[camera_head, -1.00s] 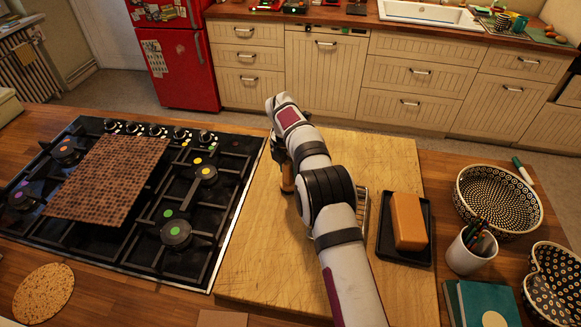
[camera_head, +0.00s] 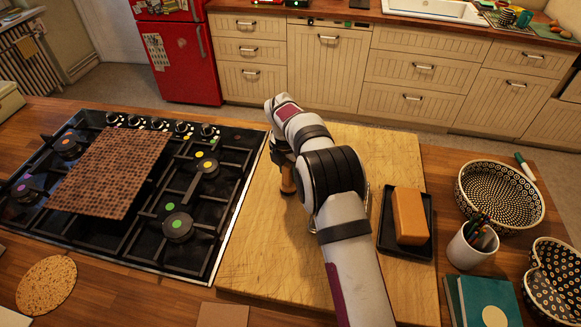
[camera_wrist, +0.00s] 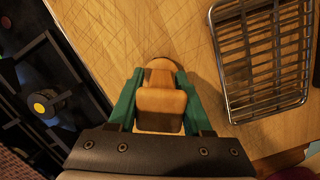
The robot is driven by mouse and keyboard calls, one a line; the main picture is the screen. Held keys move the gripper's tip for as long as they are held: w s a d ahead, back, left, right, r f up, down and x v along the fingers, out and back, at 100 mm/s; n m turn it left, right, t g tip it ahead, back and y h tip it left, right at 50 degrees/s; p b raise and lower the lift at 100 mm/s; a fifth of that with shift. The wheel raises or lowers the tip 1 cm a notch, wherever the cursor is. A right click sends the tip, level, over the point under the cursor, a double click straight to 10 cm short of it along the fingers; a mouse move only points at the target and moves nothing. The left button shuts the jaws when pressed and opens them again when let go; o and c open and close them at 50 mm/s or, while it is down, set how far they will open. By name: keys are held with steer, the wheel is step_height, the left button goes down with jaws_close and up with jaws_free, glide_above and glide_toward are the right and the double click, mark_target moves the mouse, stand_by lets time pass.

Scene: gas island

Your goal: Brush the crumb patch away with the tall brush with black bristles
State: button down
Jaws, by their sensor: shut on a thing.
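My gripper (camera_wrist: 160,90) is shut on a wooden-handled thing, which I take for the brush (camera_wrist: 160,105). Its tan wooden body sits between the green fingers in the wrist view. In the head view a small part of the brush (camera_head: 287,180) shows left of my arm, over the left part of the wooden board (camera_head: 265,235). Its bristles are hidden in both views, so I cannot tell whether they touch the board. I cannot make out the crumb patch in either view; my arm covers part of the board.
A wire rack (camera_wrist: 262,55) lies on the board beside the brush. A black tray (camera_head: 405,252) with an orange-brown block (camera_head: 409,216) is to the right. The gas hob (camera_head: 190,255) borders the board on the left. A pen cup (camera_head: 470,247) and bowls stand at right.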

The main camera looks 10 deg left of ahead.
steer(key=shift+w+f, duration=0.1)
steer(key=shift+w, duration=2)
step_height(320, 180, up, 6)
